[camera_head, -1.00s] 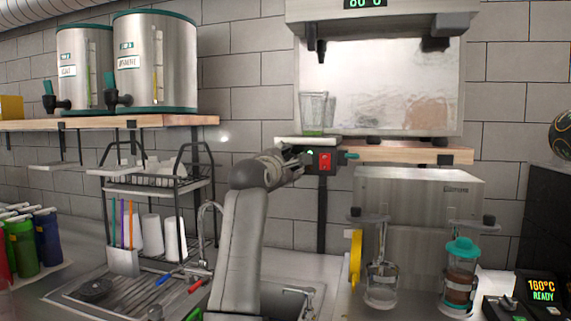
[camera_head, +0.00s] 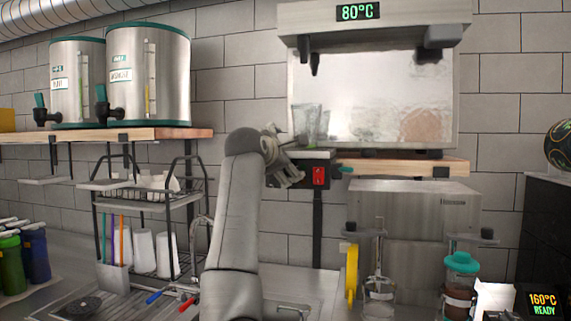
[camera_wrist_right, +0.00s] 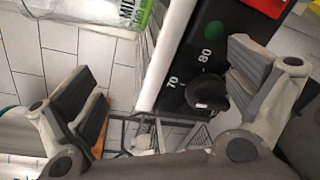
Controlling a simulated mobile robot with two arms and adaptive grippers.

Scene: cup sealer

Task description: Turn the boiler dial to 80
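The boiler (camera_head: 410,15) is the metal-topped machine on the wall shelf; its green display (camera_head: 360,12) reads 80°C. Its black control box with a red switch (camera_head: 319,176) sits at its lower left. In the right wrist view, the black round dial (camera_wrist_right: 207,92) is beside the printed marks 70 and 80; its pointer direction is unclear. My right gripper (camera_wrist_right: 170,92) is open, its fingers wide apart. The dial appears close to the right-hand finger, not clamped; contact is unclear. In the head view my right gripper (camera_head: 286,172) is beside the control box. My left gripper is out of view.
A glass (camera_head: 307,122) stands on the ledge above the control box. A dish rack (camera_head: 150,195) with cups stands left of my arm. Two metal dispensers (camera_head: 150,75) sit on the left shelf. A second machine (camera_head: 415,205) stands below the boiler.

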